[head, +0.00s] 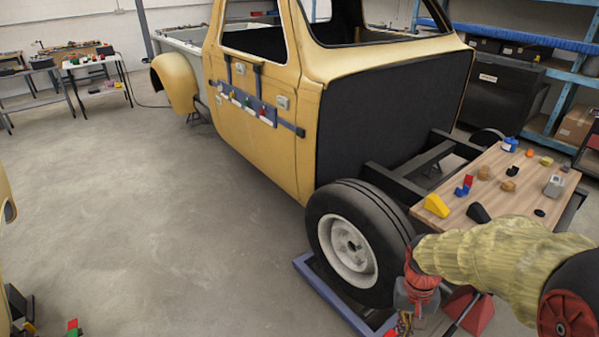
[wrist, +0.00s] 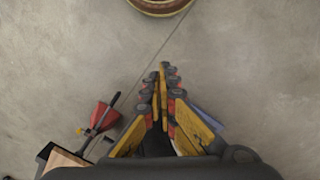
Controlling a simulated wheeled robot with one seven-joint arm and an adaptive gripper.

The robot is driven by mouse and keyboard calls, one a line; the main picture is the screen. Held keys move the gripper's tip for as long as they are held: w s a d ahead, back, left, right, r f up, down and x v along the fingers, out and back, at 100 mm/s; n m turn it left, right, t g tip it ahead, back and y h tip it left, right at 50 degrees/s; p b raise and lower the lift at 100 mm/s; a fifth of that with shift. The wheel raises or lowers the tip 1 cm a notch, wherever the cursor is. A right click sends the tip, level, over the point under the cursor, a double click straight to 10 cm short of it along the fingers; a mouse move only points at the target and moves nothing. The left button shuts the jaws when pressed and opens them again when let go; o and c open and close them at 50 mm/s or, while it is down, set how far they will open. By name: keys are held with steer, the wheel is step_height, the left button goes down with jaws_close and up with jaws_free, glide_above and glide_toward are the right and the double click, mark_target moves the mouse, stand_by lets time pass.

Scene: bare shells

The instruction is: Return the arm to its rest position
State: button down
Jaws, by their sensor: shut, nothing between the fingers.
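My gripper (wrist: 163,72) has yellow and dark fingers with red parts. In the wrist view its fingertips are together with nothing between them, above bare concrete floor. In the head view my arm reaches in from the right in a yellowish sleeve, and my gripper (head: 403,325) hangs low at the bottom edge, partly cut off. It is in front of the truck's wheel (head: 350,243) and left of the wooden tabletop (head: 520,205).
A yellow truck shell (head: 250,140) fills the middle. Small blocks, including a yellow wedge (head: 436,205), lie on the tabletop. A red stand (head: 474,312) is close beside my arm; a red piece (wrist: 104,115) shows in the wrist view. The floor at left is open.

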steer(key=s+a+r+n+t, duration=0.1)
steer(key=s+a+r+t, duration=0.1)
steer(key=r, duration=0.5)
steer(key=s+a+r+n+t, duration=0.1)
steer(key=s+a+r+t, duration=0.1)
steer(key=s+r, duration=0.3)
steer(key=s+a+r+t, duration=0.2)
steer(key=s+a+r, duration=0.1)
steer(key=r, duration=0.6)
steer(key=shift+s+a+r+n, duration=0.15)
steer(key=shift+s+r+n, duration=0.05)
steer(key=shift+n, duration=0.2)
steer(key=shift+f, duration=0.15)
